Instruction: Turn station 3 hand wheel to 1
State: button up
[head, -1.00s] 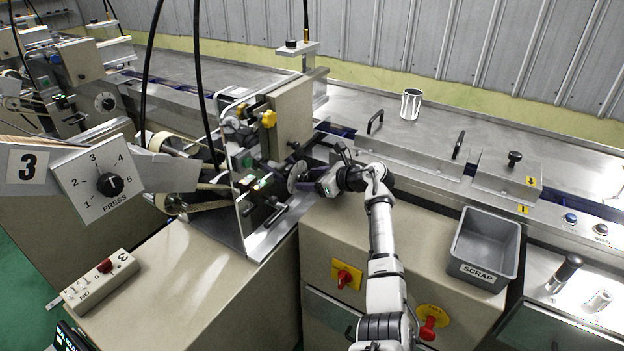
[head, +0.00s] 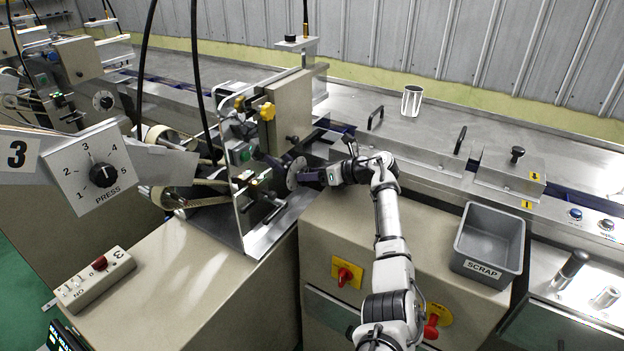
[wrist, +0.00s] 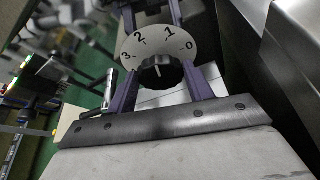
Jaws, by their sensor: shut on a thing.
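The station 3 hand wheel shows in the head view as a pale disc (head: 295,172) with its rim toward me, on the near side of the station's machine. A small white mark on the knob points roughly up, between 1 and 2. My gripper (head: 310,176) comes in from the right at the wheel. Its purple fingers (wrist: 163,89) stand on both sides of the knob, shut on it. The exact contact is partly hidden.
A yellow knob (head: 267,112) and metal plates stand close to my gripper. A grey SCRAP bin (head: 487,245) and red switches (head: 345,275) are right of and below the wheel.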

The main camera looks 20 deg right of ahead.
jog(key=shift+w+d+f+m+g+y+b, duration=0.1)
jog(key=shift+m+g+y+b, duration=0.25)
jog(key=shift+m+b, duration=0.35)
jog(key=o, duration=1)
jog(key=shift+c, duration=0.2)
jog(key=shift+d, duration=0.1)
jog(key=b+v, duration=0.4)
jog(key=v, duration=0.8)
